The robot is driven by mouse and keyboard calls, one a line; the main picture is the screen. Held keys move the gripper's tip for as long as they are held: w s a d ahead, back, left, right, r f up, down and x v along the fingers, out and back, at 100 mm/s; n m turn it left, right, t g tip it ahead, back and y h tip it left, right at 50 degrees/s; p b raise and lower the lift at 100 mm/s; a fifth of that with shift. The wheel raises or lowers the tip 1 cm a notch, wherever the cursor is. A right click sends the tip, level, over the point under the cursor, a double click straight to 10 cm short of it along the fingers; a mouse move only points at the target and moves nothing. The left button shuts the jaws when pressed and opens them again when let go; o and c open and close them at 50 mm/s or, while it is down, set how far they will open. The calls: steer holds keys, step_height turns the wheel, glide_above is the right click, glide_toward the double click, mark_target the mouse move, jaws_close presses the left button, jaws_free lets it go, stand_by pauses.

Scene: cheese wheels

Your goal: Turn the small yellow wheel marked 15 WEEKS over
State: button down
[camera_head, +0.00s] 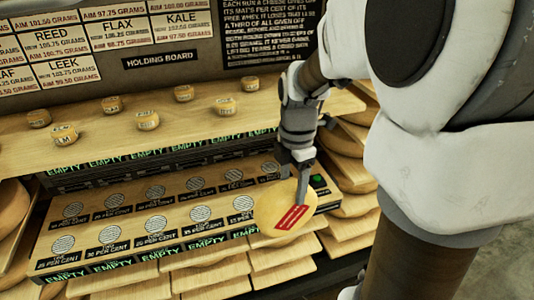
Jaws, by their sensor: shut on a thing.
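A round pale yellow wheel (270,210) with a red label is in the middle right of the head view. The writing on the label is too small to read, so I cannot confirm 15 WEEKS. My gripper (301,174) points down and is shut on the wheel's upper right edge. The wheel is tilted, with its labelled face showing. It covers the right front end of the board with grey discs. I cannot tell whether its lower edge touches anything.
The board (130,220) carries rows of round grey discs marked PER CENT. Above it, a wooden shelf (190,122) holds several small yellow cheeses (147,120). Larger wheels on boards (350,173) are stacked at right, close to my arm. A green button (318,181) is beside my gripper.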

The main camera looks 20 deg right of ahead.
mark_target(303, 208)
steer(key=n, duration=0.4)
steer(key=shift+w+r+n, duration=0.1)
steer(key=shift+w+n, duration=0.2)
steer(key=shift+n, duration=0.1)
steer(key=shift+f+b, duration=0.2)
steer(key=shift+b, duration=0.15)
steer(key=t+b, duration=0.1)
steer(key=b, duration=0.1)
steer(key=s+d+t+y+b, duration=0.1)
steer(key=b, duration=0.1)
steer(key=shift+s+f+y, duration=0.2)
steer(key=shift+y, duration=0.1)
steer(key=shift+s+t+b, duration=0.2)
steer(key=shift+t+b, duration=0.2)
steer(key=shift+b, duration=0.7)
steer(key=t+b, duration=0.1)
steer(key=b, duration=0.2)
steer(key=s+d+t+y+b, duration=0.1)
steer(key=b, duration=0.2)
steer(key=shift+s+f+y+b, duration=0.1)
steer(key=shift+f+y+b, duration=0.15)
steer(key=shift+y+b, duration=0.1)
